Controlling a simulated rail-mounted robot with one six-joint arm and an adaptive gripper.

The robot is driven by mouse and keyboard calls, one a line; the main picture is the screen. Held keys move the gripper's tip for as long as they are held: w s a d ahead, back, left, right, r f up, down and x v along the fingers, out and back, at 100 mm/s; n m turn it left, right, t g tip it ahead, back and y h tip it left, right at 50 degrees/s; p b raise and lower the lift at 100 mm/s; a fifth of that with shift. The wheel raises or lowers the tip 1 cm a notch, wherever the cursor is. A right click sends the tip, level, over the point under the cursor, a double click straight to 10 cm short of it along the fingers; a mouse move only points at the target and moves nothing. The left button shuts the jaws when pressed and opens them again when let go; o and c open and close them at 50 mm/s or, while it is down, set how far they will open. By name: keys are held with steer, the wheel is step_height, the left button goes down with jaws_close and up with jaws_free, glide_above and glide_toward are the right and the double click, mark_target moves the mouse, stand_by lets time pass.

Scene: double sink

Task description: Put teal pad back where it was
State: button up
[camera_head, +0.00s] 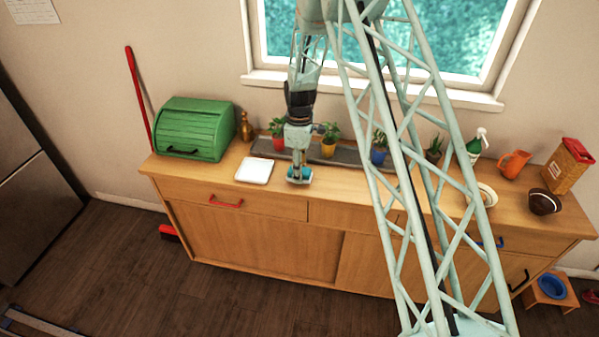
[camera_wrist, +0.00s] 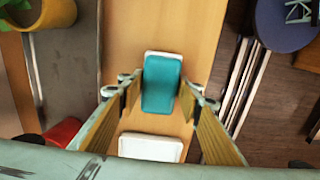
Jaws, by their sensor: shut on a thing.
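The teal pad (camera_head: 305,177) is at my gripper (camera_head: 298,172), low over the wooden counter's front part, just right of a white square tray (camera_head: 254,170). In the wrist view the teal pad (camera_wrist: 161,88) lies between the two fingers of my gripper (camera_wrist: 161,92), which is shut on it. A white edge shows at the pad's far end; I cannot tell whether it is part of the pad or something under it. The white tray (camera_wrist: 150,148) also shows at the bottom of the wrist view. Whether the pad touches the counter is unclear.
A long grey tray (camera_head: 345,155) with several potted plants runs along the back of the counter (camera_head: 225,175). A green bread box (camera_head: 195,128) stands at the left. A spray bottle (camera_head: 476,146), orange jug (camera_head: 514,163) and dark bowl (camera_head: 544,201) stand at the right.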

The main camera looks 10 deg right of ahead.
steer(key=shift+f, duration=0.15)
steer(key=o, duration=0.9)
steer(key=shift+r, duration=0.2)
steer(key=shift+r, duration=5.95)
steer(key=shift+r, duration=0.1)
